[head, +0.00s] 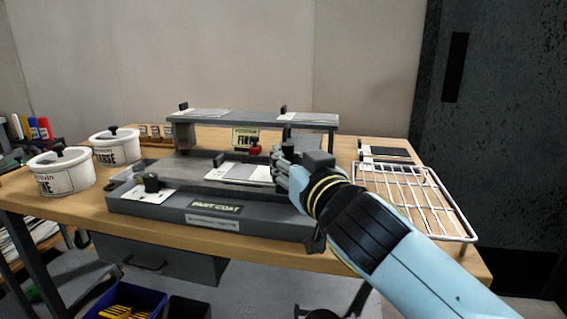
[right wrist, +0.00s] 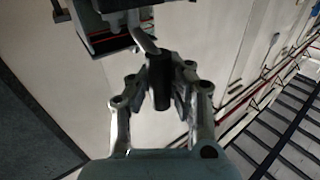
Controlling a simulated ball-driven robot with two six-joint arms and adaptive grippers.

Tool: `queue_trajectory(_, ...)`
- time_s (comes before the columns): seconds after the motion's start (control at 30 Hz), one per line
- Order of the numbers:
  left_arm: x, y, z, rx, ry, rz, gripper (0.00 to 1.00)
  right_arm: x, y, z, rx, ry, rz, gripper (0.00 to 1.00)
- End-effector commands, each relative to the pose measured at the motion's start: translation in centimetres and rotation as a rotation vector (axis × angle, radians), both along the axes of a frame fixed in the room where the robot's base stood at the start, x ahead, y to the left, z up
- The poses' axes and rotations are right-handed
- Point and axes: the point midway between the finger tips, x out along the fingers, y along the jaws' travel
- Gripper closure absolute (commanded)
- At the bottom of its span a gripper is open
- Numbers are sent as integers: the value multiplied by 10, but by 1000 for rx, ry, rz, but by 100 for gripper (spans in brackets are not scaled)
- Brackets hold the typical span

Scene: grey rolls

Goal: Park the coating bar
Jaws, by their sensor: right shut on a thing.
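The grey coater (head: 215,213), labelled with a dark plate on its front, stands on the wooden table with a pale sheet (head: 240,173) on its bed. My right gripper (head: 284,167) is at the coater's right end. In the right wrist view its fingers (right wrist: 160,95) are shut on a dark cylindrical handle (right wrist: 160,72). A bent grey rod (right wrist: 145,41) runs from near the handle towards a dark frame. My gripper hides part of the coater's right end, and I cannot pick out the bar itself. My left gripper is not in view.
A raised grey shelf (head: 255,119) stands behind the bed, with a small sign (head: 245,138) and a red knob (head: 255,150) below it. A wire rack (head: 415,205) lies at right. Two white lidded pots (head: 62,173) stand at left. A blue bin (head: 130,300) is below.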

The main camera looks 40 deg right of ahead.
Motion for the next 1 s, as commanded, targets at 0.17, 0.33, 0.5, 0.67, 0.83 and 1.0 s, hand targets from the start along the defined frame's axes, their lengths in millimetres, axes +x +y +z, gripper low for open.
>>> queue_trajectory(0.17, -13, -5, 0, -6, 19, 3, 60, -3, -2, -5, 1, 16, -10, 100)
queue_trajectory(0.33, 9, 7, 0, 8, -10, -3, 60, -2, -2, -5, 0, 17, -11, 78)
queue_trajectory(0.5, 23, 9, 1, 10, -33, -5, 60, -2, -2, -3, -1, 12, -10, 56)
queue_trajectory(0.67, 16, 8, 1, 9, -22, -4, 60, -1, -2, -2, -1, 10, -9, 56)
queue_trajectory(0.83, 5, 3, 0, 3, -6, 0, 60, -5, -1, -2, -1, 9, -8, 56)
queue_trajectory(1.0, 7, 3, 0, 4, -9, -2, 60, -31, 6, -3, 1, 11, -9, 56)
